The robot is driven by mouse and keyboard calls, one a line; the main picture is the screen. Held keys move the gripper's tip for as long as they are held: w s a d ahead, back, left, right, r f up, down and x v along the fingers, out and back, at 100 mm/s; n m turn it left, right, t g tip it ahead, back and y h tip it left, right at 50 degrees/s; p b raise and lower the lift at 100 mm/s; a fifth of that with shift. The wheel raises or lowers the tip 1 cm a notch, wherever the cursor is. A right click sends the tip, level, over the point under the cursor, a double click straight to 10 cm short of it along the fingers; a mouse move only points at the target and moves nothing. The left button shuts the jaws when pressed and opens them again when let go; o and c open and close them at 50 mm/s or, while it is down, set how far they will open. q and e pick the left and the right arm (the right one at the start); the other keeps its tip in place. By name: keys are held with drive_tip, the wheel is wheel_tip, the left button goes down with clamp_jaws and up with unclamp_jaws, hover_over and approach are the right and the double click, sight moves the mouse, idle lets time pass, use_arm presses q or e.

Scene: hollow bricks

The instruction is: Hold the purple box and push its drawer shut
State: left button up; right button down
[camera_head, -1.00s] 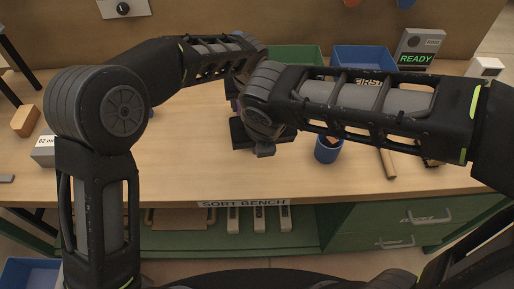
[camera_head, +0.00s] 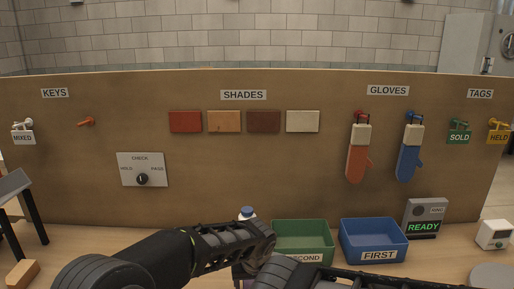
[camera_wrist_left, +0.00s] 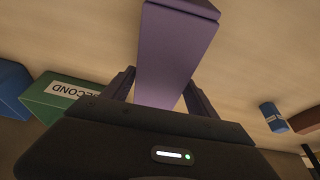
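The purple box (camera_wrist_left: 172,50) stands out between the two fingers of my left gripper (camera_wrist_left: 160,92) in the left wrist view. The fingers lie close against both its sides, so the gripper looks shut on it.
A green SECOND bin (camera_head: 303,236) and a blue FIRST bin (camera_head: 374,241) stand at the back of the bench. A READY display (camera_head: 425,220) and a small white device (camera_head: 492,235) are to their right. A blue-capped item (camera_head: 247,214) is behind my left arm. The pegboard wall (camera_head: 270,160) closes off the back.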

use_arm(q)
drive_tip(key=shift+o, duration=1.1)
drive_tip(key=shift+d, duration=0.1)
drive_tip(key=shift+r, duration=0.1)
drive_tip(key=v, duration=1.2)
